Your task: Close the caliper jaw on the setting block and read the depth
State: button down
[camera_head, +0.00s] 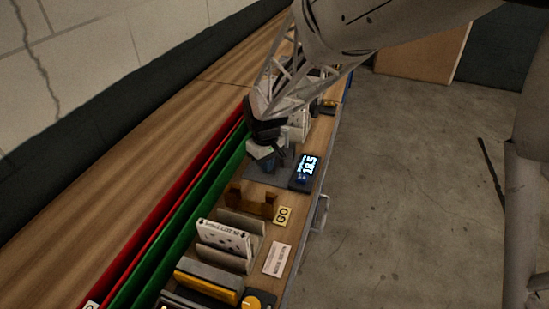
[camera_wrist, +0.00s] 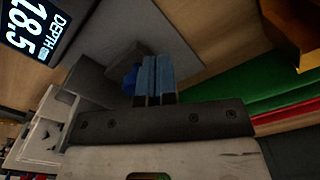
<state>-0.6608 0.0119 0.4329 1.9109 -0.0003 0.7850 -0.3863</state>
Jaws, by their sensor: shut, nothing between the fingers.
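The depth readout (camera_head: 305,172) is a dark box with lit digits on the bench, right of a grey plate (camera_head: 262,177). In the wrist view the readout (camera_wrist: 35,28) shows DEPTH 18.5. My gripper (camera_head: 268,158) is low over the grey plate; the arm partly hides what is there. In the wrist view my gripper (camera_wrist: 158,62) has its blue fingers together, with nothing seen between them. Grey block-like parts (camera_wrist: 97,78) lie beside the fingers, and a small blue part (camera_wrist: 130,82) shows partly behind them. I cannot tell which is the caliper jaw or the setting block, or whether the fingers touch them.
A brown bracket (camera_head: 250,203), a yellow GO card (camera_head: 283,217), a white printed box in a grey holder (camera_head: 223,240) and a pale label (camera_head: 278,258) stand nearer on the bench. Green (camera_head: 180,213) and red (camera_head: 160,218) channels run along the left. Open floor lies right.

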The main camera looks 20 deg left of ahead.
jog(key=shift+s+r, duration=0.15)
dwell(0.5)
notch_tip(320, 180, up, 7)
dwell(1.0)
dwell(0.4)
jog(key=s+d+r+m, duration=0.2)
jog(key=d+r, duration=0.1)
jog(key=d, duration=0.5)
jog(key=s+d+r+m+t, duration=0.1)
jog(key=s+d+r+m, duration=0.15)
jog(key=d, duration=0.55)
jog(key=s+d+r+m, duration=0.15)
jog(key=d+r, duration=0.25)
jog(key=d, duration=0.5)
jog(key=s+d+m+t, duration=0.1)
jog(key=s+d+m, duration=0.5)
jog(key=s+d, duration=1)
jog(key=shift+s+d+r+t, duration=0.3)
jog(key=shift+s+r, duration=0.15)
jog(key=shift+s, duration=0.1)
